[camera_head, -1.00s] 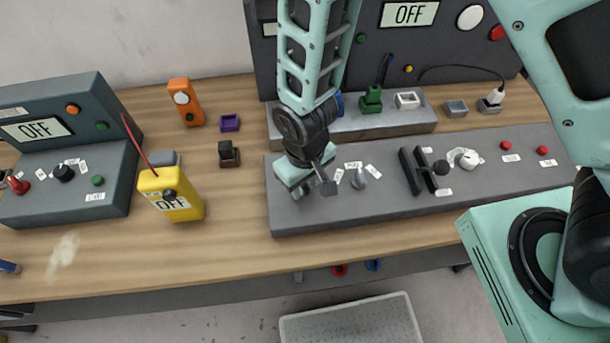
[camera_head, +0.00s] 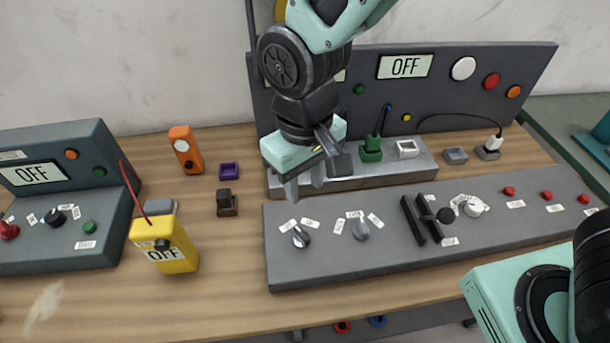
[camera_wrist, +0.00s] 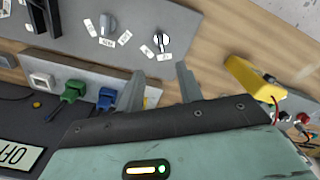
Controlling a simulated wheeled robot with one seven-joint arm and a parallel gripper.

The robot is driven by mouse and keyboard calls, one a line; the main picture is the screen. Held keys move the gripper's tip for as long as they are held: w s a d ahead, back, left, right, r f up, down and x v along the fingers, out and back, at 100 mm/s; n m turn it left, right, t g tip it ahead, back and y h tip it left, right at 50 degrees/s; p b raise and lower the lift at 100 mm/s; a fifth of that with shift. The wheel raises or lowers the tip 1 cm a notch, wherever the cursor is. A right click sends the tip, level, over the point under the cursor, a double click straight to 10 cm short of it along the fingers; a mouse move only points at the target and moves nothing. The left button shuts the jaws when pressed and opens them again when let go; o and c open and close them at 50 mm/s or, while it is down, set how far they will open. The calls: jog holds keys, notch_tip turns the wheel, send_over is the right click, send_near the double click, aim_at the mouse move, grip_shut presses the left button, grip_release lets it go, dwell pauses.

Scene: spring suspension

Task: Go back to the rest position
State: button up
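My arm comes down from the top of the head view and hides part of the upright board (camera_head: 440,90) with an OFF display.
A yellow OFF box (camera_head: 165,245) with a red antenna, an orange device (camera_head: 185,150) and a second console (camera_head: 60,245) stand to the left. A ledge (camera_head: 400,172) with green and white connectors lies behind the panel. Bare wooden table (camera_head: 225,290) shows at the front.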

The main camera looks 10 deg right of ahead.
jog(key=shift+r, duration=0.65)
jog(key=s+d+n+b, duration=0.2)
jog(key=s+d+b, duration=0.1)
jog(key=s+d, duration=0.4)
jog(key=s+r, duration=0.1)
jog(key=s, duration=0.2)
jog(key=shift+d+y, duration=0.25)
jog(key=shift+y, duration=0.05)
jog(key=shift+s, duration=0.1)
